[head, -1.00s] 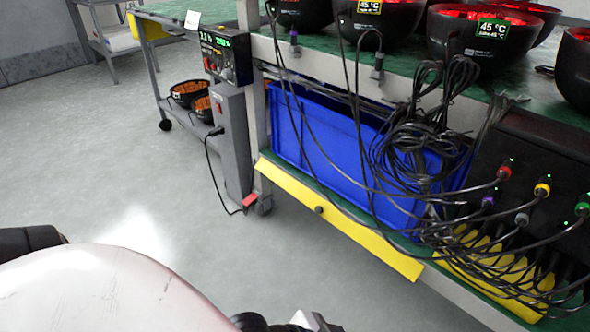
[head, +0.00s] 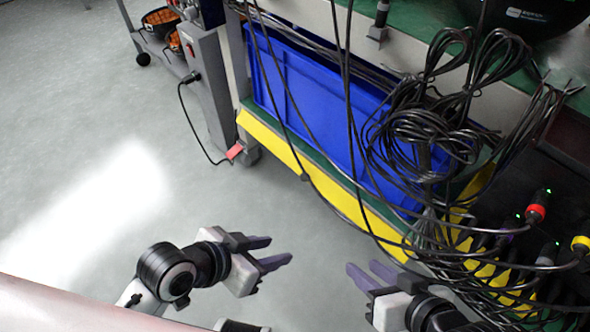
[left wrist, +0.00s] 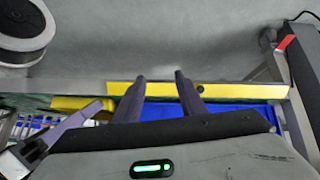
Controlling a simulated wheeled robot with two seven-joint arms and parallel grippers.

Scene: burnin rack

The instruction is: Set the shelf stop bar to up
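The shelf stop bar is a long yellow strip (head: 270,142) along the front edge of the lower shelf, with a dark round knob (head: 305,177). It hangs at and below the shelf edge, in front of a blue bin. The yellow bar (left wrist: 240,91) also crosses the left wrist view, its knob near the right fingertip. My left gripper (head: 278,250) is open and empty, in front of and below the bar, apart from it. Its two fingers (left wrist: 162,80) point toward the bar. My right gripper (head: 363,270) is open and empty, near the bar's right part, where cables partly cover it.
The blue bin (head: 300,95) stands on the lower shelf behind the bar. Black cables (head: 430,140) hang in coils and loops over the right part of the bar. A grey post-like unit (head: 207,85) with a cord stands left of the shelf. The floor (head: 100,120) is clear at left.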

